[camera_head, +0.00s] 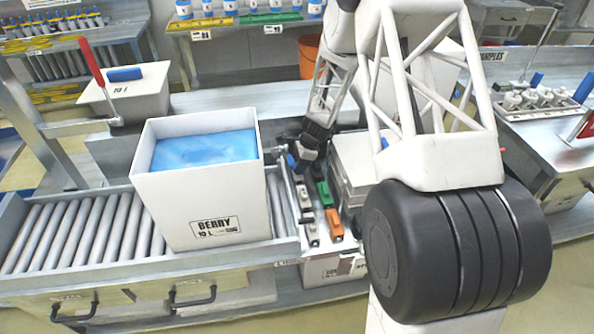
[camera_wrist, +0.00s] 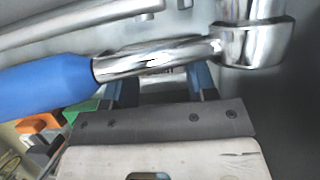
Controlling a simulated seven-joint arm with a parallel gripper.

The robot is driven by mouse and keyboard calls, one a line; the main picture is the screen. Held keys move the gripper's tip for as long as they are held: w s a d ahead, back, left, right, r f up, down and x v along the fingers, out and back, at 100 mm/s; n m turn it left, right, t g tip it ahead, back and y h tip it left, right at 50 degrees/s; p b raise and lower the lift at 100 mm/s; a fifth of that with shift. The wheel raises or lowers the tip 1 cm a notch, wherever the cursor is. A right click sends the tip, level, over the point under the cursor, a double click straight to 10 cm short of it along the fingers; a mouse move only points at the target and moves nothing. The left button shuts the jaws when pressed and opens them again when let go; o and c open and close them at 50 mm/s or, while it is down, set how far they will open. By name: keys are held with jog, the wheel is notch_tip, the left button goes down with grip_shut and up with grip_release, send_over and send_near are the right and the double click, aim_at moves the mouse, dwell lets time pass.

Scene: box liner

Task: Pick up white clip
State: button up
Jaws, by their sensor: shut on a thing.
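My gripper (camera_head: 308,160) is low between the white box and the grey case, at the back end of a row of clips. In the wrist view its two bluish fingers (camera_wrist: 164,88) stand apart. A metal bar with a blue handle (camera_wrist: 45,85) crosses in front of their tips. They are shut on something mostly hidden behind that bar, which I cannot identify. Pale clips (camera_head: 305,196) (camera_head: 312,235) sit in the row, beside a green clip (camera_head: 325,193) and an orange clip (camera_head: 333,223). The green clip (camera_wrist: 85,107) and orange clip (camera_wrist: 38,123) also show in the wrist view.
The white box (camera_head: 205,205), marked BERRY, holds a blue liner (camera_head: 205,150) and stands on the roller conveyor (camera_head: 90,235), close left of the clips. The blue-handled bar (camera_head: 287,190) rises between them. A grey case (camera_head: 362,160) is close to the right. My arm blocks much of the right side.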

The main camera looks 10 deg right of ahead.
jog(key=shift+r, duration=0.65)
jog(key=shift+s+r, duration=0.2)
jog(key=shift+r, duration=0.4)
jog(key=shift+s+r, duration=0.2)
jog(key=shift+r, duration=0.35)
jog(key=s, duration=0.5)
jog(key=s+r, duration=0.1)
jog(key=s, duration=0.9)
jog(key=shift+s+d+r, duration=0.1)
jog(key=shift+d+r, duration=0.1)
